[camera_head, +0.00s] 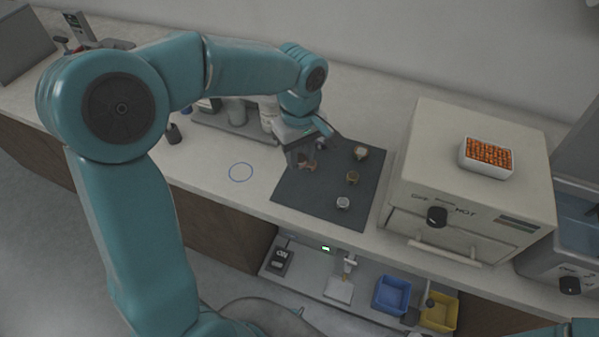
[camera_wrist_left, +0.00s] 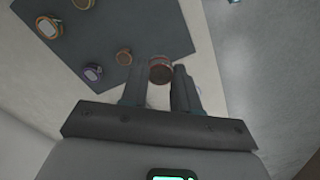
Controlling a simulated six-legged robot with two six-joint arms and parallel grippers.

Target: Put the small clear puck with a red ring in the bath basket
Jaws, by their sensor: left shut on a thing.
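My left gripper (camera_head: 306,160) is low over the dark mat (camera_head: 310,205) in the head view. In the left wrist view its two fingers (camera_wrist_left: 158,82) are shut on a small round puck with a red band (camera_wrist_left: 160,70). Its clear body is hard to make out. In the head view the fingers and arm partly hide the held puck. The bath (camera_head: 578,222) is partly in view at the right edge, with a bluish interior; I cannot make out its basket clearly. My right gripper is out of view.
Several other pucks stay on the mat, such as a pale one (camera_head: 343,203) and a brownish one (camera_head: 352,177). A large beige oven (camera_head: 470,185), topped by a white tray of orange pieces (camera_head: 487,171), stands between mat and bath. Bottles stand behind the arm.

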